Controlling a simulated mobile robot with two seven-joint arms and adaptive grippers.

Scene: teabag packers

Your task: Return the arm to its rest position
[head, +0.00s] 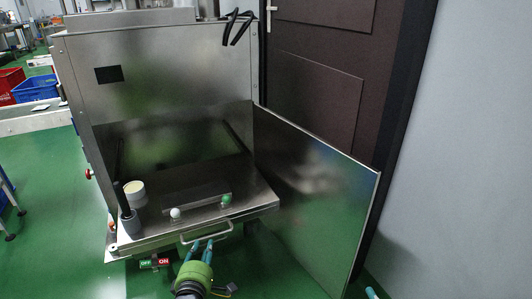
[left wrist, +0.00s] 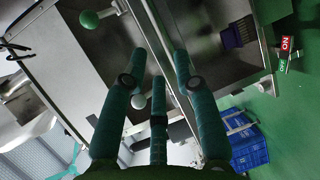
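My left gripper (head: 204,246) comes in low in front of the steel machine, its teal fingers close to the curved metal handle (head: 206,233) on the machine's front edge. I cannot tell whether they touch it. In the left wrist view the left gripper's fingers (left wrist: 158,66) are apart, with nothing visibly held between them. Of my right gripper, only a small teal tip (head: 371,293) shows at the bottom edge of the head view; the rest is out of frame.
The steel machine (head: 160,75) has a white knob (head: 175,213), a green knob (head: 227,199) and a round white-topped container (head: 134,189) on its shelf. Its open door panel (head: 315,195) stands to the right. An OFF/ON switch (head: 155,263) sits below.

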